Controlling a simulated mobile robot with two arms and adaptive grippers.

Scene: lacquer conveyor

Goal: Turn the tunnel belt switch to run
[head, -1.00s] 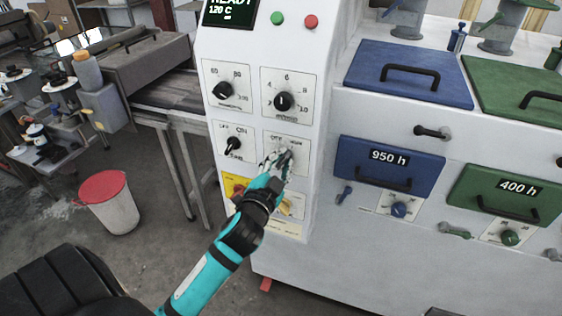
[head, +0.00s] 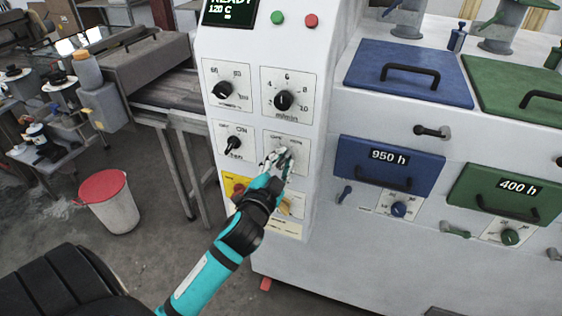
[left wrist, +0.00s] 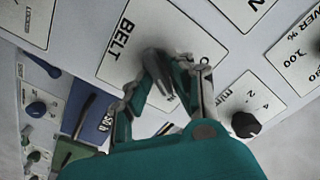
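The tunnel belt switch sits on a white plate (head: 301,168) on the lower right of the white control panel. In the left wrist view the plate (left wrist: 118,62) reads "BELT", with other lettering partly covered. My left gripper (head: 277,158) is at this plate, its fingers pointing into the panel. In the left wrist view my left gripper (left wrist: 177,75) has its two fingers apart around the switch position. The switch knob is mostly hidden by the fingers; its setting and whether they clamp it cannot be told. My right gripper is out of view.
Close by are an ON switch (head: 233,144), a dial (head: 284,101) above, a second dial (head: 224,90) and a yellow plate (head: 231,183) below left. Blue drawer (head: 350,151) and green drawer (head: 470,184) lie right. A red-lidded bin (head: 110,212) stands left.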

